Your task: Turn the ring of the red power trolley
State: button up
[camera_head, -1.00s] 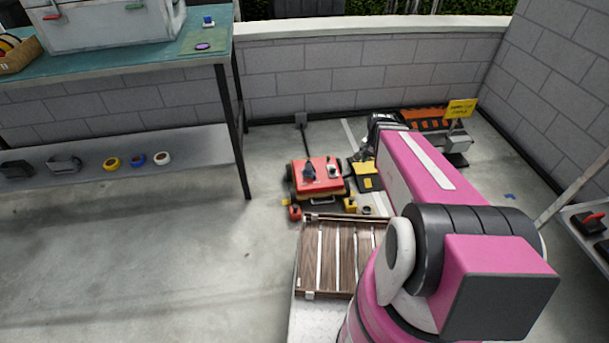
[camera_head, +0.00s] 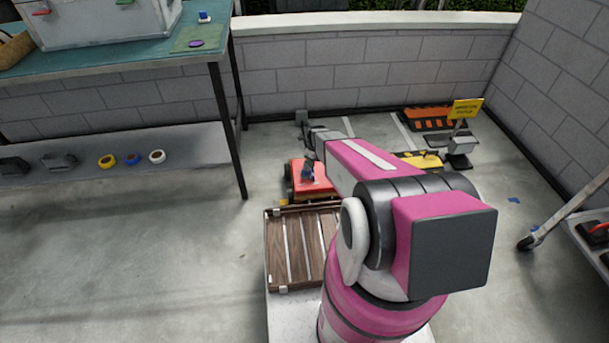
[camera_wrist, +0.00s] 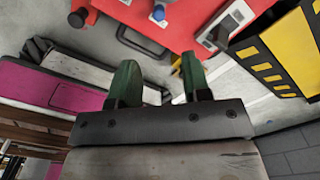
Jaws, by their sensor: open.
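The red power trolley (camera_head: 318,187) stands on the floor beyond the wooden slatted rack, partly hidden by my arm. A dark blue part (camera_head: 308,170) shows on its top. In the wrist view the trolley's red top (camera_wrist: 180,22) fills the upper middle, with a blue knob (camera_wrist: 159,13) and a light grey panel (camera_wrist: 228,25) on it. I cannot make out which part is the ring. My gripper (camera_wrist: 160,78) is open and empty, its two green fingers apart, with floor showing between them.
A wooden slatted rack (camera_head: 290,243) lies in front of the trolley. A yellow-and-black striped block (camera_wrist: 275,65) is close on the right in the wrist view. A yellow sign (camera_head: 467,108) and an orange barrier (camera_head: 428,118) stand behind. The workbench leg (camera_head: 229,130) is at left; floor between is clear.

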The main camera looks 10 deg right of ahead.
aim_at(313, 176)
notch_tip(313, 176, down, 11)
jog(key=shift+w+a+f, duration=0.1)
jog(key=shift+w+a, duration=0.05)
grip_shut()
dwell(0.5)
